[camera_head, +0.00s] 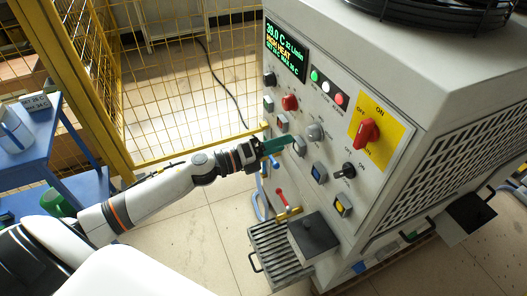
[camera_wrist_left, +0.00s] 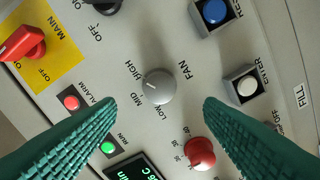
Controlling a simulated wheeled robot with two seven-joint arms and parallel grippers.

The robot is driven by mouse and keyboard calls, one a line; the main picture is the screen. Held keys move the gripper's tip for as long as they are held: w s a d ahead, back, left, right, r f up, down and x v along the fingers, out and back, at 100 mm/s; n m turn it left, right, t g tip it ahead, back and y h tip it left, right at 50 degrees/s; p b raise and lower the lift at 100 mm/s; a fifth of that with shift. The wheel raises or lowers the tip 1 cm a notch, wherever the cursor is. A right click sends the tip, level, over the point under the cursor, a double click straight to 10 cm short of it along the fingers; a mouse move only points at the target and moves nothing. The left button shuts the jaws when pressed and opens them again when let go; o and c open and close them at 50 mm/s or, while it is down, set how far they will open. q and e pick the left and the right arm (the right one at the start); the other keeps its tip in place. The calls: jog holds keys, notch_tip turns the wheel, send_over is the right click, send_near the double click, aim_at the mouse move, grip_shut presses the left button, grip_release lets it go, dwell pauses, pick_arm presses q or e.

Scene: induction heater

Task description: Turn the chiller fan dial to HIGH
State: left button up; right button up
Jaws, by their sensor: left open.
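The chiller fan dial (camera_wrist_left: 159,86) is a round grey knob on the light panel, labelled FAN, with LOW, MID and HIGH around it. Its pale pointer mark faces left in the left wrist view, toward the side with MID and HIGH; I cannot tell exactly which. The dial also shows in the head view (camera_head: 315,131). My left gripper (camera_head: 287,141) points at the panel beside the dial. In the left wrist view its two green ribbed fingers (camera_wrist_left: 160,108) are spread apart, with the dial between and beyond them, apart from both. My right gripper is not in view.
The panel also holds a red main switch (camera_head: 367,132) on a yellow plate, a red dial (camera_head: 290,102), a black switch (camera_head: 347,170) and push buttons. A lit display (camera_head: 286,50) is at upper left. A slatted tray (camera_head: 275,258) sticks out below. A yellow fence (camera_head: 180,60) stands behind.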

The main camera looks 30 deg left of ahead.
pick_arm(q)
jog(key=shift+b+v, duration=0.3)
jog(key=shift+v, duration=1.95)
